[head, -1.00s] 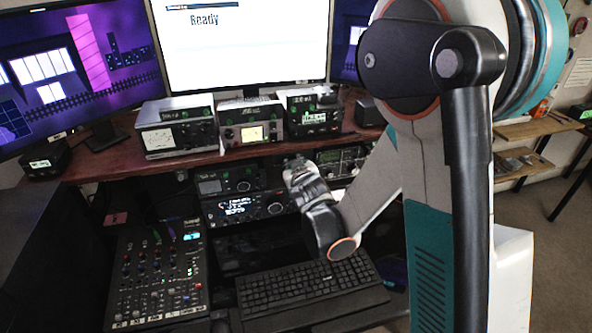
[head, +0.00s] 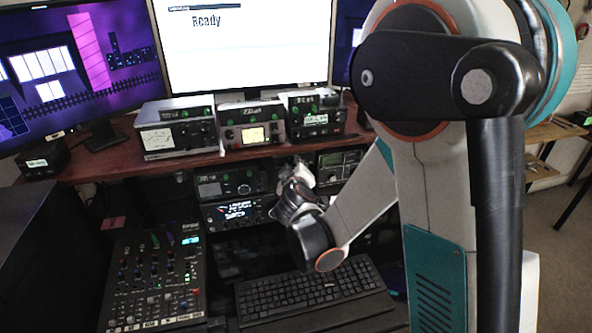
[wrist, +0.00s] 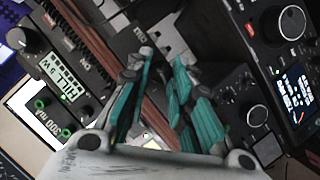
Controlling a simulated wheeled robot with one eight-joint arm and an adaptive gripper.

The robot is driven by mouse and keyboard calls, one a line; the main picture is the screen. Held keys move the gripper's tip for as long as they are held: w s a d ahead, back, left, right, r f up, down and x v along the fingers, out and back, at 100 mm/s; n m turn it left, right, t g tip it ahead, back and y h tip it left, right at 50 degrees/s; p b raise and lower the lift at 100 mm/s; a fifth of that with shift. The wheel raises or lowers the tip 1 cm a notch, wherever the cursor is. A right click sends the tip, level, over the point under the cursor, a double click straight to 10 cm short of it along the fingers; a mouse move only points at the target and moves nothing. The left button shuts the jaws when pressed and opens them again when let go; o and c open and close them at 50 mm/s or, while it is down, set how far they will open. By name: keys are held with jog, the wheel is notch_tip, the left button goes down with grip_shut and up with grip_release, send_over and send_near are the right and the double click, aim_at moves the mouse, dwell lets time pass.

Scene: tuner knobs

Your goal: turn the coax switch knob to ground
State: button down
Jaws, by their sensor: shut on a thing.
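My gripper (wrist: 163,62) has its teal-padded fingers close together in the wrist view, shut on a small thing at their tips. This fits the coax switch knob, but the fingers hide it and I cannot read its pointer. A light grey piece (wrist: 172,40) shows just beyond the fingertips; I cannot tell if it is the switch body. In the head view my gripper (head: 299,172) is just below the front edge of the brown shelf (head: 215,163), between the stacked radios. My own wrist covers the spot there.
A radio with a lit screen (head: 237,211) stands left of my gripper, and another radio (head: 338,166) to its right. Meters and tuners, including a white-dialled one (head: 178,128), stand on the shelf above. A keyboard (head: 313,290) and a mixer (head: 155,278) lie below.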

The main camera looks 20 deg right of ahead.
jog(key=c, duration=1.4)
grip_release()
jog(key=v, duration=1.2)
